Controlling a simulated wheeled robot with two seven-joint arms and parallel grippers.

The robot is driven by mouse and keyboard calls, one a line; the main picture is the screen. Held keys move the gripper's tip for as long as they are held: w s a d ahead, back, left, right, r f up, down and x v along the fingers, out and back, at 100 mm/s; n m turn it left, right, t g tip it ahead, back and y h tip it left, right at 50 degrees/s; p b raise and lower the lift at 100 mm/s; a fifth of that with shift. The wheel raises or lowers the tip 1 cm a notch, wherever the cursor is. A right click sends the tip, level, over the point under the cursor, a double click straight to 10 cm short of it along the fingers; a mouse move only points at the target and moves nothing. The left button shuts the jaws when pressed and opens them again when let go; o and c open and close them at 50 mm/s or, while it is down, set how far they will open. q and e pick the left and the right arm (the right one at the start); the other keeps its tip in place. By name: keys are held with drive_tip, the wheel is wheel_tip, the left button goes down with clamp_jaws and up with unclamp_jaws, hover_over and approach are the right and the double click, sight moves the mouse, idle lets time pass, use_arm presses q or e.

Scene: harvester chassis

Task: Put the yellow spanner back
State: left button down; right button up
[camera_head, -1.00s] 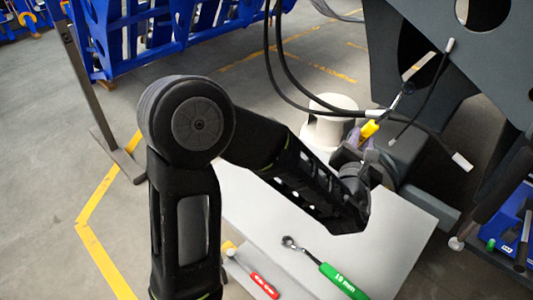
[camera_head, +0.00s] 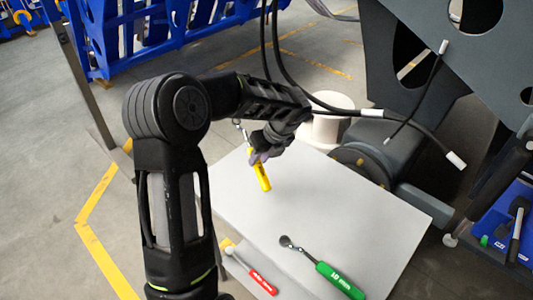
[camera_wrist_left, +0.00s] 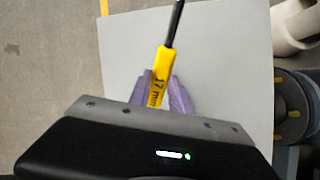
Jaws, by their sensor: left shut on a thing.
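The yellow spanner (camera_head: 260,176) has a yellow handle and a dark shaft. My left gripper (camera_head: 262,156) is shut on its handle, over the far left part of the grey table (camera_head: 340,212). In the left wrist view the handle of the spanner (camera_wrist_left: 163,73) reads "17 mm" and sits between the purple fingertips of my left gripper (camera_wrist_left: 160,92). The shaft runs up out of that view. I cannot tell whether the spanner touches the table. My right gripper is not clearly in view.
A green "19 mm" spanner (camera_head: 340,280) and a red-handled tool (camera_head: 262,282) lie at the table's near side. Black cables (camera_head: 335,108) hang from the dark grey chassis (camera_head: 480,50) above the far edge. The table's middle is bare.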

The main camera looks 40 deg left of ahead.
use_arm(q)
drive_tip(key=shift+s+f+n+h, duration=0.25)
drive_tip(key=shift+n+h, duration=0.65)
drive_tip(key=shift+w+d+f+n+h+p, duration=0.1)
drive_tip(key=shift+w+d+n+h+p, duration=0.15)
drive_tip(key=shift+n+h, duration=0.35)
drive_tip(key=shift+w+d+r+n+h, duration=0.2)
drive_tip(key=shift+w+n+h, duration=0.25)
drive_tip(key=shift+n, duration=0.05)
drive_tip(key=shift+w+d+r+n+h, duration=0.15)
drive_tip(key=shift+w+d+n+h, duration=0.05)
drive_tip(key=shift+w+n+h, duration=0.25)
drive_tip(key=shift+f+b, duration=2.15)
drive_tip(key=shift+f, duration=1.75)
drive_tip(key=c, duration=1.1)
unclamp_jaws()
drive_tip(key=shift+s, duration=0.1)
